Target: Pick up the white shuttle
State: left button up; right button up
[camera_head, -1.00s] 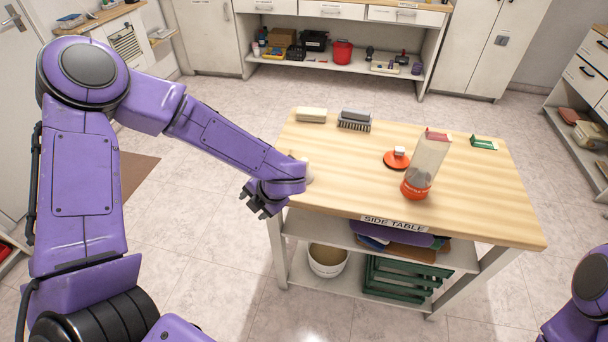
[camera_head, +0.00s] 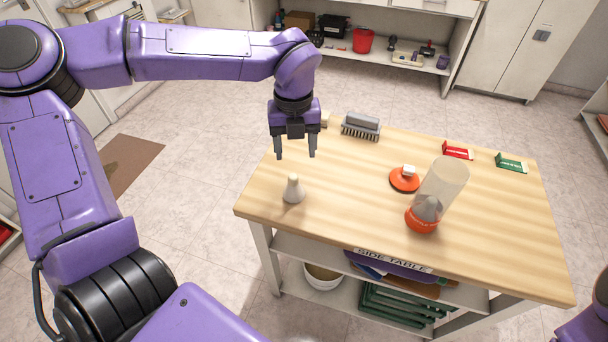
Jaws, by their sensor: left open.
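The white shuttle (camera_head: 293,189), a small off-white cone with a rounded top, stands upright near the left front edge of the wooden side table (camera_head: 340,217). My left gripper (camera_head: 296,153) is above and slightly behind it in the picture. Its two dark fingers point down, apart and empty, and do not touch the shuttle. My right gripper is out of view.
A clear cylinder (camera_head: 444,184) with an orange base and a grey cone inside stands right of centre. An orange disc (camera_head: 404,180) lies beside it. A brush (camera_head: 361,127), a red item (camera_head: 458,150) and a green item (camera_head: 511,162) lie along the back.

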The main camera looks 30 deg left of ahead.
aim_at(293, 175)
pick_arm(q)
jog(key=f, duration=0.6)
jog(key=f+p, duration=0.1)
jog(key=f, duration=0.3)
jog(key=shift+s+a, duration=0.15)
jog(key=shift+a, duration=0.2)
jog(key=c, duration=1.1)
